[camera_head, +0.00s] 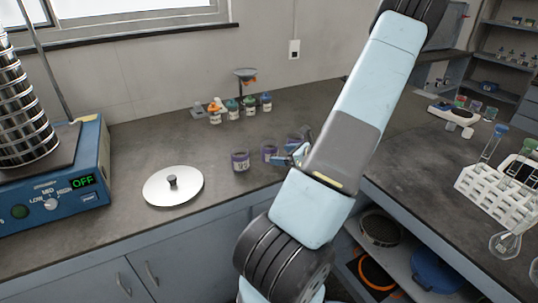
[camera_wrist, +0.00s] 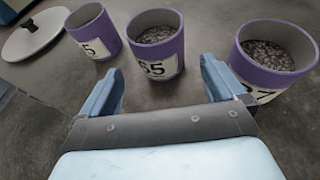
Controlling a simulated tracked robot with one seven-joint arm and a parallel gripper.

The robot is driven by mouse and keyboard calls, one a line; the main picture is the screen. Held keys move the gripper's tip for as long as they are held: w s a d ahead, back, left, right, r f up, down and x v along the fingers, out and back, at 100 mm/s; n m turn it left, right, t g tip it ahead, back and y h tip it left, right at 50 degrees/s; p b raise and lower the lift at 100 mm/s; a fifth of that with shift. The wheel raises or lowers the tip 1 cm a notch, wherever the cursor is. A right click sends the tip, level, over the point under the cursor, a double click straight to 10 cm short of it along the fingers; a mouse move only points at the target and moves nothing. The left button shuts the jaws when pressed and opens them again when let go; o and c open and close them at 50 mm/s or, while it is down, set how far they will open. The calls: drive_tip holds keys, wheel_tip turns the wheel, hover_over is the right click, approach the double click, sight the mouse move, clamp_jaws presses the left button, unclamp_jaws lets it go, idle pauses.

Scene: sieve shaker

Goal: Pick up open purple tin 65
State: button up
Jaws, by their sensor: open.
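Open purple tin 65 (camera_wrist: 157,45) stands upright on the bench in the wrist view, filled with grey grains, its white label facing me. My gripper (camera_wrist: 160,85) is open, with one finger to each side in front of the tin, and the tin is apart from the fingers. In the head view my gripper (camera_head: 298,150) is partly hidden by my arm, close to the purple tins. A second purple tin (camera_wrist: 93,32), its label ending in 5, stands to the left. A third purple tin (camera_wrist: 258,65), its label partly covered by my right finger, stands to the right.
A round white lid with a black knob (camera_head: 173,186) lies on the bench. The sieve shaker (camera_head: 60,180) shows OFF at the left. Several small bottles (camera_head: 240,108) stand behind the tins. A white tube rack (camera_head: 500,193) is on the right bench.

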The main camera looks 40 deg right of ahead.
sight(276, 153)
drive_tip(key=shift+x, duration=3.15)
drive_tip(key=shift+w+r, duration=0.1)
drive_tip(key=shift+r, duration=0.05)
drive_tip(key=c, duration=1.1)
drive_tip(key=shift+r, duration=0.1)
